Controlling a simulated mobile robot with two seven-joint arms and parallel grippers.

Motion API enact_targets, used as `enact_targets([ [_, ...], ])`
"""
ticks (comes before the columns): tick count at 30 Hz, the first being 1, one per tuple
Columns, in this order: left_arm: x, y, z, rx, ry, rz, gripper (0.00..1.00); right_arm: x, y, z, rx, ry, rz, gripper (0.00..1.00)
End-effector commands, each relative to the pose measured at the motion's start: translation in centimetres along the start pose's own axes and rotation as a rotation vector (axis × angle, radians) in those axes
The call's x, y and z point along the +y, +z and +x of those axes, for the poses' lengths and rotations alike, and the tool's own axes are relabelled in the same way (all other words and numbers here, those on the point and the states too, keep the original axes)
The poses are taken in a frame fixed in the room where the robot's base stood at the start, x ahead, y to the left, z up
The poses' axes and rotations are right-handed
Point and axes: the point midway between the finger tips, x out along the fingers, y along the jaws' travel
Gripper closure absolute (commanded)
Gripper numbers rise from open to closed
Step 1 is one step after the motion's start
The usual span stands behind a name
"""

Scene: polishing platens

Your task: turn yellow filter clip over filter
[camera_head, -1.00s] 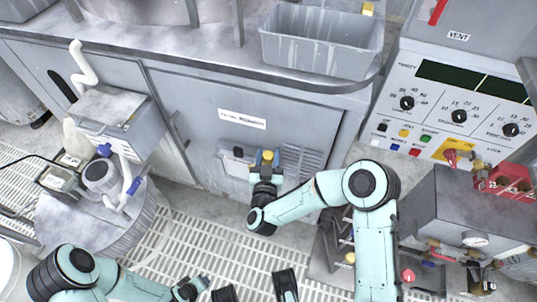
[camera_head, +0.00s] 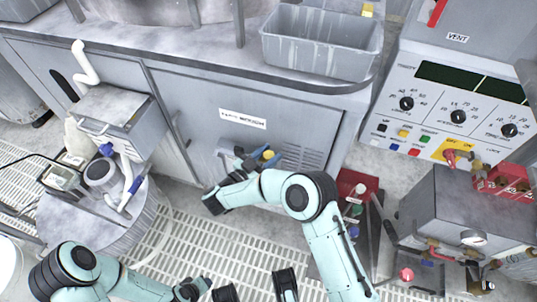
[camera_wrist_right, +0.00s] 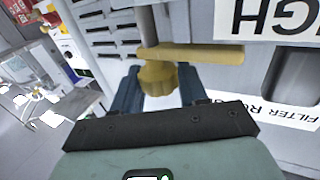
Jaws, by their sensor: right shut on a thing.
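The yellow filter clip (camera_head: 268,154) is on the front of the grey cabinet, mostly behind my right gripper. In the right wrist view the clip (camera_wrist_right: 190,54) is a flat yellow bar lying nearly level, with a rounded yellow knob below it. My right gripper (camera_wrist_right: 160,85) has its blue fingers on both sides of the knob and is shut on it. In the head view the right gripper (camera_head: 256,160) reaches the clip from the left and below. The filter itself is not clearly visible. My left gripper (camera_head: 192,289) is at the bottom edge, away from the clip; its fingers are unclear.
Vent slots (camera_head: 304,158) are beside the clip on the cabinet (camera_head: 190,97). A grey basin (camera_head: 318,50) stands on the counter above. A control panel (camera_head: 455,115) is at right, a round drum (camera_head: 90,222) at left. Slatted floor (camera_head: 230,235) lies in front.

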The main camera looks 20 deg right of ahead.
Motion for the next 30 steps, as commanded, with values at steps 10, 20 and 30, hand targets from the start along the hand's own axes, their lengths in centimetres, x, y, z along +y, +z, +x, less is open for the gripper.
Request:
enact_targets([
  [10,0.0,-0.1,0.0,0.002,0.0,0.0,0.62,0.0,0.1,0.1,-0.001,0.022,-0.001,0.88],
  [20,0.0,-0.1,0.0,0.002,0.0,0.0,0.62,0.0,0.1,0.1,-0.001,0.021,-0.001,0.38],
  [30,0.1,0.2,-0.3,-0.006,0.001,0.0,0.62,-0.1,0.0,-0.9,-0.001,0.018,-0.001,0.38],
])
